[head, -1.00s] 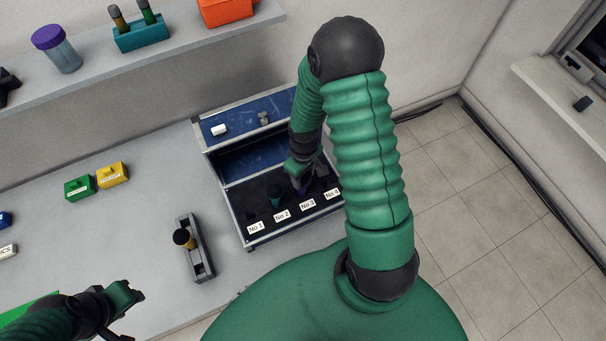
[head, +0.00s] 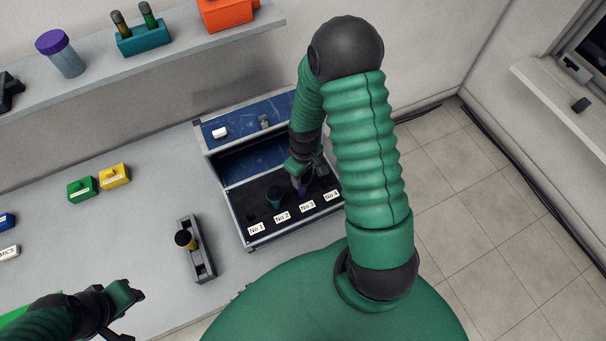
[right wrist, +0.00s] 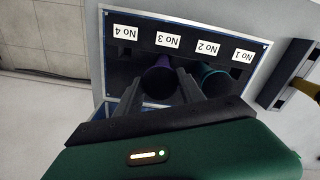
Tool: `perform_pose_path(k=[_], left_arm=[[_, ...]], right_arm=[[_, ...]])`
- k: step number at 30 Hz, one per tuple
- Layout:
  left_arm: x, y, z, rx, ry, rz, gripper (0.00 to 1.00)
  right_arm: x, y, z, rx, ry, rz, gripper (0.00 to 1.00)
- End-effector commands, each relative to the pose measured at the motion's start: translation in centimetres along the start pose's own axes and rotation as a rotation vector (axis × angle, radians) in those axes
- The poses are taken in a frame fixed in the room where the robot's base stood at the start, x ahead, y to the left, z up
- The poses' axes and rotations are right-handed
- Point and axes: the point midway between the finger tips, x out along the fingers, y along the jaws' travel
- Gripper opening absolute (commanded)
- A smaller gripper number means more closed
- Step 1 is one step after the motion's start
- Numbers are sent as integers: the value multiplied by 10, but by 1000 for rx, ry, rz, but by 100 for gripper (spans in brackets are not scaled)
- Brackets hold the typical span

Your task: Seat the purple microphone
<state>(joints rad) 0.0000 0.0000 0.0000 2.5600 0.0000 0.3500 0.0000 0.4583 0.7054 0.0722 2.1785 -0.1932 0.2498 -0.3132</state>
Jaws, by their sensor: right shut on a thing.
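The purple microphone (head: 303,191) is at the No 3 place of the black foam tray in the open case (head: 243,236). It also shows in the right wrist view (right wrist: 159,83), between my two fingers. My right gripper (head: 300,180) is shut on it from above. The microphone's lower end is hidden, so I cannot tell how deep it sits. A teal microphone (head: 274,196) stands at the No 2 place beside it. My left gripper (head: 130,296) is at the lower left, away from the case; its jaws are unclear.
Green (head: 82,189) and yellow (head: 115,176) boxes lie farther left on the table. A shelf (head: 150,72) runs above the back. The table between boxes and holder is clear.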

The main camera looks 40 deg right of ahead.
Motion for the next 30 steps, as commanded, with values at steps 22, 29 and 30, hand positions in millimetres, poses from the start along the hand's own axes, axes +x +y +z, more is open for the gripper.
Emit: perform_pose_path(k=[22,29,30], left_arm=[[-37,0,-9,0,0,0,36],[-36,0,-8,0,0,0,36],[-36,0,-8,0,0,0,36]], right_arm=[[-40,0,-1,-1,0,0,0],[-39,0,-1,0,0,0,0],[-39,0,-1,0,0,0,0]])
